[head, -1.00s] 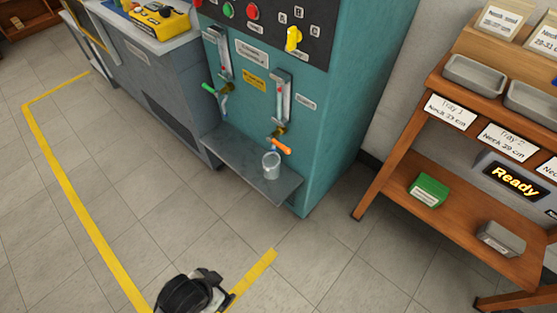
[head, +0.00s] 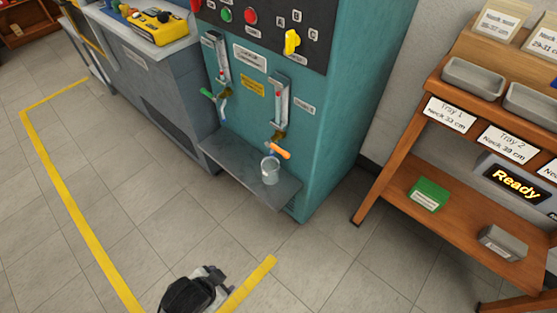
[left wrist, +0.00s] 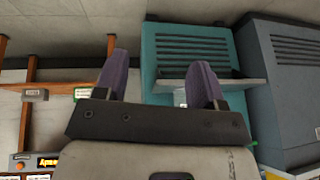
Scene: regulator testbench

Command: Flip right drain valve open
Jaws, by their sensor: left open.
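The right drain valve has an orange handle (head: 281,151) at the bottom of the right sight tube on the teal testbench (head: 330,110) in the head view. The handle sticks out sideways to the right and tilts slightly down. A clear cup (head: 270,171) stands below it on the grey ledge (head: 230,160). My left gripper (left wrist: 160,60) is open and empty in the left wrist view, where the scene appears upside down. It points toward the lower testbench and is apart from it. The orange handle does not show there. My right gripper is not in view.
The left valve has a green handle (head: 207,93). A yellow selector knob (head: 292,41) sits above on the dark panel. A wooden shelf rack (head: 400,150) with trays stands to the right. Open tiled floor with yellow tape (head: 75,215) lies in front of the testbench.

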